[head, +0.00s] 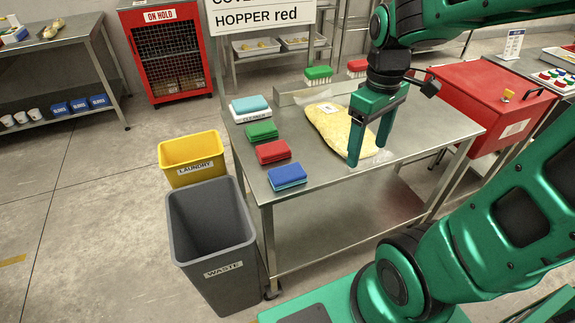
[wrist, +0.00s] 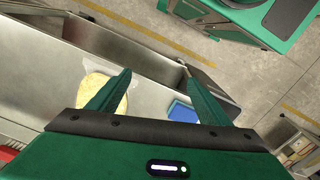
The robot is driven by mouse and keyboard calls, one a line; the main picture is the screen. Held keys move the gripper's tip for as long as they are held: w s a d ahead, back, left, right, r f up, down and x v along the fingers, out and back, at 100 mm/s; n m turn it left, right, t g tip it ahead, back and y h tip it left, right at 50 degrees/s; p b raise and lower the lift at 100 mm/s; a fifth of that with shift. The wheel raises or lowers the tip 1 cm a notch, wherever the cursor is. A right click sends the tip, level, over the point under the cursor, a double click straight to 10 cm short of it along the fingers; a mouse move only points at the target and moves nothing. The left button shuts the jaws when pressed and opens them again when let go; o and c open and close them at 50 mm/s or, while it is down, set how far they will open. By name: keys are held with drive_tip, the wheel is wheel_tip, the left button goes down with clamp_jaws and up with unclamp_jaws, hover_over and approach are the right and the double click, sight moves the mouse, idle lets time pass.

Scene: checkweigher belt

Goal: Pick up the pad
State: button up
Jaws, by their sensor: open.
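Several pads lie in a row along the left side of the steel table (head: 335,182): a teal pad (head: 250,104) at the back, then a green pad (head: 262,130), a red pad (head: 273,151) and a blue pad (head: 287,175) at the front. A blue pad (wrist: 182,112) also shows in the wrist view, partly behind a finger. I cannot tell which pad the task means. My gripper (head: 368,152) is open and empty, pointing down over the table, right of the pads. Its fingers (wrist: 156,74) show spread in the wrist view.
A clear bag of yellow material (head: 330,126) lies beside my gripper, partly behind it. Brushes with green (head: 318,73) and red tops stand at the back. A grey waste bin (head: 207,225) and yellow laundry bin (head: 185,150) stand left. A red box (head: 480,90) is right.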

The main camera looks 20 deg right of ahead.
drive_tip(key=w+a+f+n, duration=0.1)
drive_tip(key=w+a+n, duration=0.5)
drive_tip(key=w+n, duration=0.1)
drive_tip(key=n, duration=0.8)
hover_over(287, 172)
wheel_tip(287, 172, down, 2)
drive_tip(key=f, duration=0.6)
drive_tip(key=shift+w+a, duration=0.1)
drive_tip(key=shift+w, duration=0.1)
drive_tip(key=f, duration=0.4)
drive_tip(key=shift+s, duration=0.3)
drive_tip(key=shift+f, duration=0.5)
drive_tip(key=c, duration=1.3)
drive_tip(key=shift+o, duration=0.2)
drive_tip(key=shift+w+r, duration=0.1)
